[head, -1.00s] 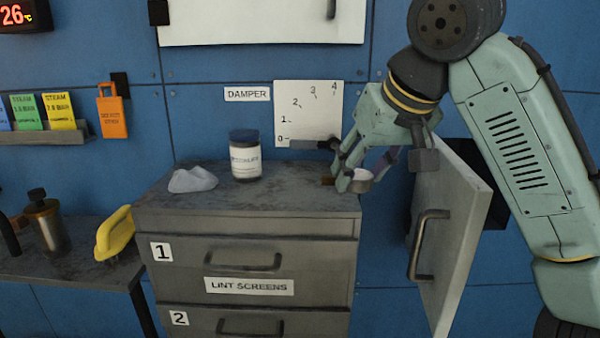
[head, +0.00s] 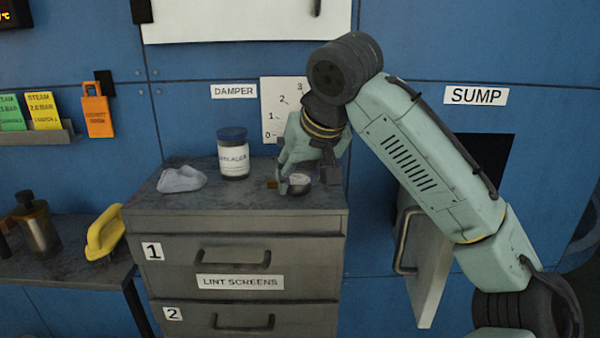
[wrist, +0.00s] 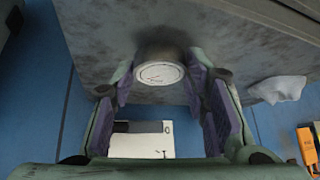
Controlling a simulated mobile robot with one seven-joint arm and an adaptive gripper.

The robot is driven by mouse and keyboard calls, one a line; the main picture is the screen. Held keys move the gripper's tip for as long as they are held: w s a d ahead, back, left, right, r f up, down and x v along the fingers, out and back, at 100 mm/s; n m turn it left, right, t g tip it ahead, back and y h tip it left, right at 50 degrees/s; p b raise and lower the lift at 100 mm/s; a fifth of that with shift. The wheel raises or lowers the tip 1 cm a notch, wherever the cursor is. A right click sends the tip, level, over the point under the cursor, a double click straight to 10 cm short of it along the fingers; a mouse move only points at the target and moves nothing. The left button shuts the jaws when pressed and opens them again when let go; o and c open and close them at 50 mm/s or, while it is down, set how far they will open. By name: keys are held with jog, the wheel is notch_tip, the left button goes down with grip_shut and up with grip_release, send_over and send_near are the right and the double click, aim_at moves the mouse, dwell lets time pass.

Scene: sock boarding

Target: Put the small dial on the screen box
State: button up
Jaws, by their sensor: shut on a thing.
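The small dial (head: 299,184) is a dark round gauge. Its white face with a red needle shows in the wrist view (wrist: 159,74). My gripper (head: 291,181) is shut on the dial, with a finger on either side of it. The screen box is the grey drawer cabinet labelled LINT SCREENS (head: 240,225). The dial is over the right part of its top; I cannot tell whether it touches the surface. The purple finger pads (wrist: 162,88) show beside the dial in the wrist view.
A dark-lidded jar (head: 233,158) and a crumpled grey cloth (head: 181,180) stand on the cabinet top, left of my gripper. A small brown piece (head: 272,184) is close to my fingers. An open door (head: 430,262) hangs right of the cabinet.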

jog(key=shift+f, duration=0.1)
jog(key=o, duration=0.7)
jog(key=shift+f, duration=0.1)
jog(key=o, duration=0.5)
jog(key=shift+r, duration=0.35)
jog(key=b+v, duration=0.1)
jog(key=v, duration=1.1)
jog(key=shift+f, duration=0.1)
